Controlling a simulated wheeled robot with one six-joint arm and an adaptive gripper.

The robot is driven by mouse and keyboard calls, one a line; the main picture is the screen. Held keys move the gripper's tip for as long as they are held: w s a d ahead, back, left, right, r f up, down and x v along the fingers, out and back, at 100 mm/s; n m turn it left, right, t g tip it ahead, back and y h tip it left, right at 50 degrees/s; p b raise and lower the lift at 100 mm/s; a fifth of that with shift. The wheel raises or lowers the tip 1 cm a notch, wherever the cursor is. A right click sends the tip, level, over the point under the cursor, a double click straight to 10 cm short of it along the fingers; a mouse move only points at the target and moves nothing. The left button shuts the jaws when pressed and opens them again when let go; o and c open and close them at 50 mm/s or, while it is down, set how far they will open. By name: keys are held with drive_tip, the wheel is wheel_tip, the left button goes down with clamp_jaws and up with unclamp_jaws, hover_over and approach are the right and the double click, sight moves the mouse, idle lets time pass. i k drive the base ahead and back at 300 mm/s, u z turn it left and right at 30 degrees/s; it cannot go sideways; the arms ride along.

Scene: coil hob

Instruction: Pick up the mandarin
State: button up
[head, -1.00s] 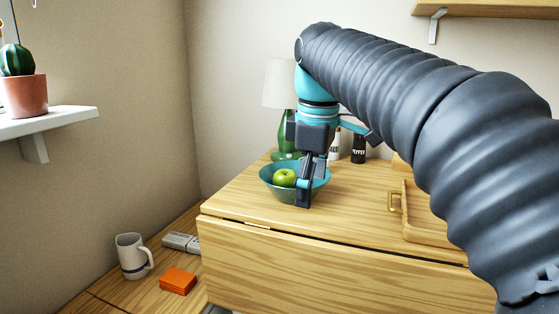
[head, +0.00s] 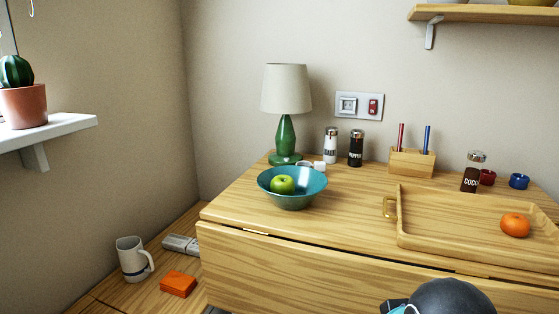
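The mandarin (head: 515,225) is a small orange fruit lying in the right part of a wooden tray (head: 420,242) on the cabinet top. Nothing covers it. Only a dark rounded part of my arm and a bit of teal show at the bottom edge of the head view, below and to the left of the mandarin. My gripper's fingers are out of the picture.
A teal bowl (head: 309,187) with a green apple (head: 282,185) stands left of the tray. Behind are a green lamp (head: 287,130), salt (head: 331,146) and pepper (head: 356,148) shakers, a pen holder (head: 411,162) and a cocoa jar (head: 472,172). The surface between bowl and tray is clear.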

sight(516, 225)
drive_tip(key=z, duration=0.05)
drive_tip(key=k, duration=0.1)
drive_tip(key=u, duration=0.55)
drive_tip(key=i, duration=0.2)
drive_tip(key=z, duration=1.85)
